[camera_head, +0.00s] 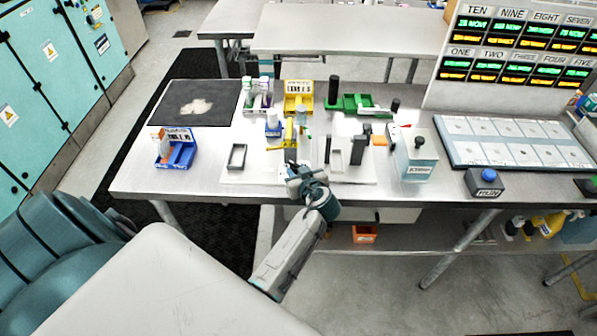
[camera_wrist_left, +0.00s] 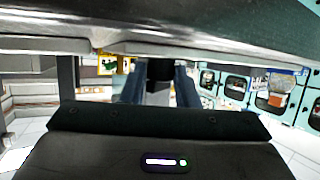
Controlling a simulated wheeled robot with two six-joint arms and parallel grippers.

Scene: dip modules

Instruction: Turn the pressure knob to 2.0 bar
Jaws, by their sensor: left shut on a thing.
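I take this to be the pressure knob. A pale grey surface shows just below the black part between the fingers. In the head view the knob is hidden by my gripper and wrist. No scale or pressure reading is legible. My right gripper is not in view.
The table (camera_head: 210,180) carries a blue bin (camera_head: 181,155), a yellow bin (camera_head: 298,104), a green tray (camera_head: 362,104) and a black mat (camera_head: 172,100). A display board (camera_head: 520,60) stands at right.

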